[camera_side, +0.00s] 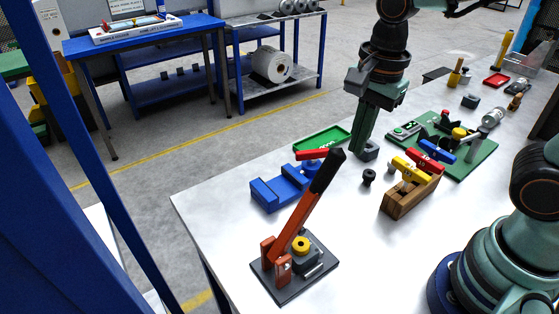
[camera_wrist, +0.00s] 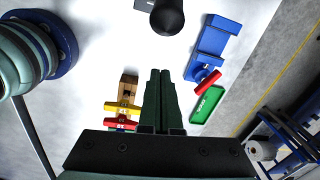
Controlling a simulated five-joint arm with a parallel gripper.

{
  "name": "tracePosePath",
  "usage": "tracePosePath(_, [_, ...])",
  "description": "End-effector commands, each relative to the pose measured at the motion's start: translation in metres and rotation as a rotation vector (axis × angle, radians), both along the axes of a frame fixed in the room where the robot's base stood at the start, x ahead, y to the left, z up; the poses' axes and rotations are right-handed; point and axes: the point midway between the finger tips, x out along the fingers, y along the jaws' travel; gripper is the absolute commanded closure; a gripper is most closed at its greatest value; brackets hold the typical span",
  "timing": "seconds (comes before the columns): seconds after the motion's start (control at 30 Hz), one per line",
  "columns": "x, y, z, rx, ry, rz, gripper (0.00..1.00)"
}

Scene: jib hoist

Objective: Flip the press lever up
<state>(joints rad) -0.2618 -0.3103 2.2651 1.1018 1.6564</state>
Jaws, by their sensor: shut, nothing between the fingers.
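The press lever (camera_side: 303,212) is an orange bar with a black grip (camera_side: 327,172). It rises at a steep slant from red brackets on a dark base plate (camera_side: 288,290), leaning to the upper right in the side view. A yellow-topped block (camera_side: 301,244) stands on the plate. In the wrist view the black grip (camera_wrist: 168,16) shows end-on at the top edge; most of the press is cut off there. My gripper (camera_side: 358,152) points down, shut and empty, to the right of the grip and apart from it. Its fingers (camera_wrist: 160,72) are together in the wrist view.
A blue vise (camera_side: 282,188) with a red handle (camera_side: 312,154) and a green tray (camera_side: 322,139) are left of my gripper. A wooden block (camera_side: 405,196) with coloured T-handles, a black knob (camera_side: 369,177) and a green board (camera_side: 470,160) are to the right.

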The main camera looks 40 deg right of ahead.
Motion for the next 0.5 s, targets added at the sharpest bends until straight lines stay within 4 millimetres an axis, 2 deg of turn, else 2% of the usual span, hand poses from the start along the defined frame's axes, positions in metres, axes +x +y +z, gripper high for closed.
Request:
tracePosePath(0.1, [-0.003, 0.018, 0.009, 0.008, -0.008, 0.006, 1.00])
tracePosePath(0.2, [-0.005, 0.028, 0.014, 0.011, -0.007, 0.005, 1.00])
tracePosePath(0.5, [-0.007, 0.036, 0.018, 0.013, -0.006, 0.001, 1.00])
